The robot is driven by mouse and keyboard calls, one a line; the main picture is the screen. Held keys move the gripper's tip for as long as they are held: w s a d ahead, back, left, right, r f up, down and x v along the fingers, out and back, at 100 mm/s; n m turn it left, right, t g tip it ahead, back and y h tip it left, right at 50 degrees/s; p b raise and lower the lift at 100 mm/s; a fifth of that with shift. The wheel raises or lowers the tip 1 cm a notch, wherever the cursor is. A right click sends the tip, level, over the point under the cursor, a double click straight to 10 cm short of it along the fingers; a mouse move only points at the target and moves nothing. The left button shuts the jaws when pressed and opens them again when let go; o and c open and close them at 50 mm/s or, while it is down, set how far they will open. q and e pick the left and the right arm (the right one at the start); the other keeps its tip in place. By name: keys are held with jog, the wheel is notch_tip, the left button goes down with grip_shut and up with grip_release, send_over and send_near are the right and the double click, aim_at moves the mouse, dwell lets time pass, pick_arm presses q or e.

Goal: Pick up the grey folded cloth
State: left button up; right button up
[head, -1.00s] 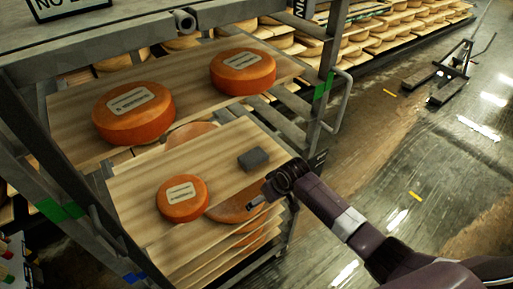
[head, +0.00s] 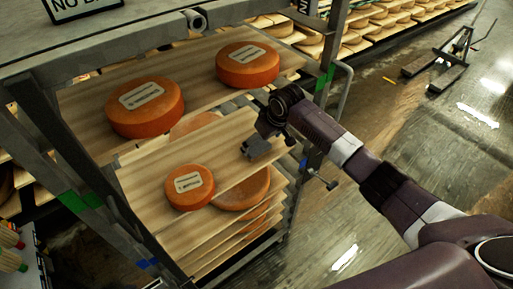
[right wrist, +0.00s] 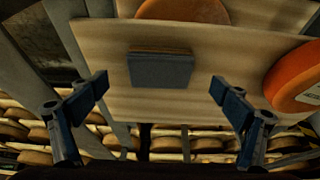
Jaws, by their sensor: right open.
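The grey folded cloth (head: 258,148) is a small flat dark-grey block on the right part of the lower wooden shelf board (head: 232,170). In the right wrist view the cloth (right wrist: 161,70) lies ahead, between and beyond the two fingers. My right gripper (head: 270,146) is over the board's right edge at the cloth, partly covering it in the head view. Its fingers (right wrist: 158,90) are spread wide and empty, one on each side of the cloth, with a gap on both sides. My left gripper is not in view.
An orange cheese wheel (head: 189,187) sits on the same board, left of the cloth. Two larger wheels (head: 145,107) (head: 247,65) stand on the upper board. A metal rack post (head: 322,80) is close to my right arm. Open floor (head: 400,140) lies to the right.

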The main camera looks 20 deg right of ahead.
aim_at(258, 146)
jog(key=shift+p+x, duration=0.4)
jog(key=shift+x, duration=1.95)
jog(key=shift+r, duration=0.1)
jog(key=shift+c, duration=0.7)
jog(key=c, duration=1)
